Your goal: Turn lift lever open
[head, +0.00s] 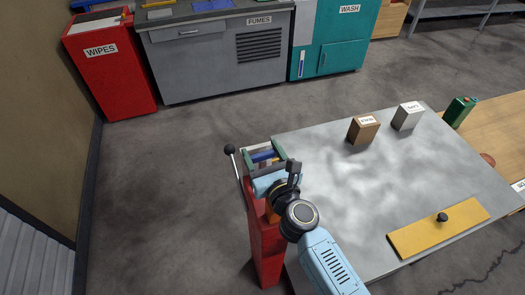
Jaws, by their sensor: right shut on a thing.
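The lift lever (236,170) is a thin metal rod with a black ball knob on top. It stands tilted up and to the left beside a red stand (265,250) at the table's left end. My right gripper (254,187) reaches over the stand from the right and is at the lever's rod, below the knob. It is shut, apparently on the rod; its own hand and wrist hide most of the fingers and the lever's lower end. My left gripper is not in view.
A grey-topped table (340,190) holds a brown box (363,131), a white box (408,116) and a yellow plate (437,229) with a black knob. A green can (459,111) stands at right. A red WIPES bin (108,70) and grey FUMES cabinet (210,65) stand behind. Floor at left is clear.

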